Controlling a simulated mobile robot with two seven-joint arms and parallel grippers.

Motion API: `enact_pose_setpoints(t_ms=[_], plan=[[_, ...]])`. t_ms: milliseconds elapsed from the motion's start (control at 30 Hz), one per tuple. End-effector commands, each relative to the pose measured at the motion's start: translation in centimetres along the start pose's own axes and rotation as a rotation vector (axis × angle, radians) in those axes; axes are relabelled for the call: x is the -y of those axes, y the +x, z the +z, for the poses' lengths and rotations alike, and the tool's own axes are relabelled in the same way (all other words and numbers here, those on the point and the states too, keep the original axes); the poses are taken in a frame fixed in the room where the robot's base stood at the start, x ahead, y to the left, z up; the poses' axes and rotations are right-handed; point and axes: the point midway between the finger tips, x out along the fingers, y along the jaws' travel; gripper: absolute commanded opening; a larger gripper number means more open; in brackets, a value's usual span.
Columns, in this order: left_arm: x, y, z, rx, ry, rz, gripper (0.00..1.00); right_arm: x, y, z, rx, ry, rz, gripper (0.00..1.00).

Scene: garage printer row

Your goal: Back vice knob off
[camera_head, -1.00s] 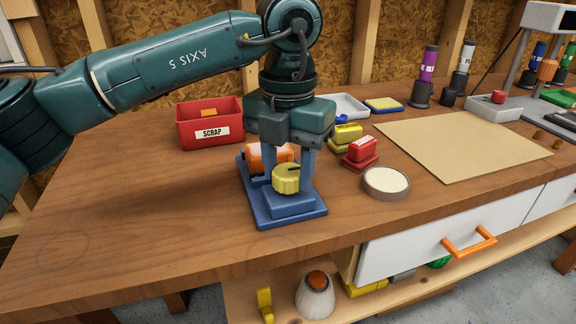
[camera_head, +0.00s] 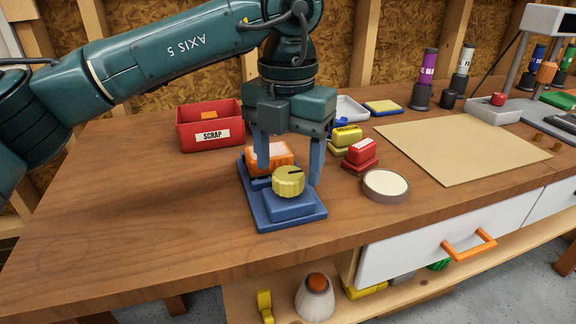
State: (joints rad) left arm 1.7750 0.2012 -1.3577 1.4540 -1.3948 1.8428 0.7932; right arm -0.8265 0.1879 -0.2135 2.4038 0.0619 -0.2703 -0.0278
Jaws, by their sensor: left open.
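The blue vice (camera_head: 292,211) stands on the wooden bench in the middle of the head view. Its yellow ribbed knob (camera_head: 289,183), with a dark mark on its face, is at the vice's near side. An orange block (camera_head: 272,158) sits in the vice behind the knob. My left gripper (camera_head: 288,177) points down over the vice with its blue fingers spread wide. One finger is left of the knob and one is right of it, with visible gaps; I cannot tell their exact depth against the knob. My right gripper is not seen.
A red SCRAP bin (camera_head: 208,134) stands at the left behind. Red (camera_head: 360,156) and yellow (camera_head: 346,138) stamps and a round pale-topped dish (camera_head: 386,185) are to the right. A tan board (camera_head: 465,145) lies further right. The bench's left part is clear.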

Motion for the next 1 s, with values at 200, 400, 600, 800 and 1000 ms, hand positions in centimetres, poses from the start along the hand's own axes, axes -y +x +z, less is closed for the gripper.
enact_pose_setpoints(t_ms=[200,400,600,800,1000], plan=[[0.1,-5.3,0.1,0.004,0.000,0.001,0.64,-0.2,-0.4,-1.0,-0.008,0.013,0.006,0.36],[0.1,-9.1,0.0,0.003,0.000,0.000,0.64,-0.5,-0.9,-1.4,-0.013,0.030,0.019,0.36],[0.0,-11.0,0.0,0.002,0.000,-0.001,0.64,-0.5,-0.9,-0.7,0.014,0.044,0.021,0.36],[0.0,-11.2,0.0,0.000,0.001,0.000,0.64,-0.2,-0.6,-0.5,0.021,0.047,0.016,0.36],[0.0,-11.2,0.0,0.001,0.001,0.000,0.64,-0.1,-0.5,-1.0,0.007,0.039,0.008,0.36]])
